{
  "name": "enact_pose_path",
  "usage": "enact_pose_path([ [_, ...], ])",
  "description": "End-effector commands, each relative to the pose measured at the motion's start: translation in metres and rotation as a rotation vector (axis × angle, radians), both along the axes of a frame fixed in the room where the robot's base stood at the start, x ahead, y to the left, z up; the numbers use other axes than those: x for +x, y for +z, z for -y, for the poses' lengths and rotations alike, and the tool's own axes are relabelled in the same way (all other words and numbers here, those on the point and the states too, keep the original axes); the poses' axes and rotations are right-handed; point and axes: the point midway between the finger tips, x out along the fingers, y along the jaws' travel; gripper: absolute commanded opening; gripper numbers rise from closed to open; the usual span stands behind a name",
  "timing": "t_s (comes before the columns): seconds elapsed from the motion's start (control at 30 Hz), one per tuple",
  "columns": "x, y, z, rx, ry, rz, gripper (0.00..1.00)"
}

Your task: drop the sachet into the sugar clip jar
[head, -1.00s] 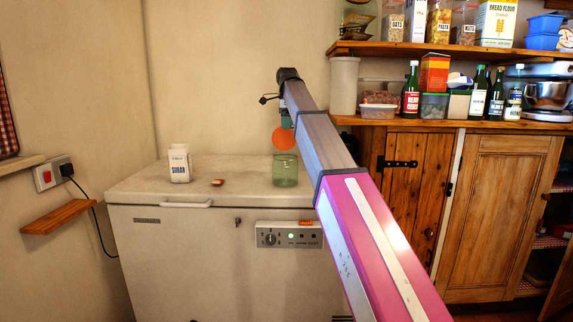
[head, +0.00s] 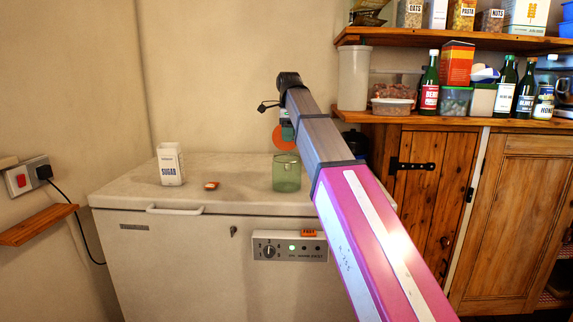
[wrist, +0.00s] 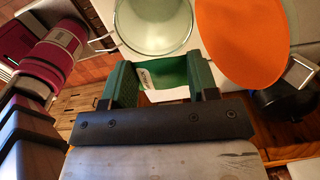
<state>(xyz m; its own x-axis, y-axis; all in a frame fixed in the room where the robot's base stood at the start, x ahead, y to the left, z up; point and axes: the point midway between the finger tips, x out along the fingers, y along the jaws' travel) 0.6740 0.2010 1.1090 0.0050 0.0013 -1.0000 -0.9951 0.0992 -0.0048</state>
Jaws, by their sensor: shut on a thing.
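The clip jar (head: 287,176) is greenish glass and stands upright on the white chest freezer. Its round orange lid (head: 284,137) is swung open above it. In the wrist view the open jar mouth (wrist: 153,22) is at the top, just beyond my fingertips, with the orange lid (wrist: 240,38) to its right. My gripper (wrist: 160,76) has green fingers and is shut on the sachet (wrist: 162,72), a small green and white packet, apart from the jar mouth. Whether the sachet is over the opening cannot be told.
The shelf (head: 375,117) at right is crowded with bottles and tubs. A dark round pot (wrist: 287,103) shows beyond the lid.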

Motion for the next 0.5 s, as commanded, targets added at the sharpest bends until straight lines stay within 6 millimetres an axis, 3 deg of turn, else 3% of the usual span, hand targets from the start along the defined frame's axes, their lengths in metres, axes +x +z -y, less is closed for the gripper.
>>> enact_pose_path([
  [0.1,-0.0084,-0.0032,-0.0001,0.000,-0.001,0.000,0.32],
  [0.4,-0.0092,-0.0033,-0.0005,0.000,-0.001,0.000,0.32],
  [0.43,-0.0092,-0.0033,-0.0005,0.000,-0.001,0.000,0.64],
  [0.5,-0.0091,-0.0033,-0.0005,0.000,-0.001,0.000,0.84],
])
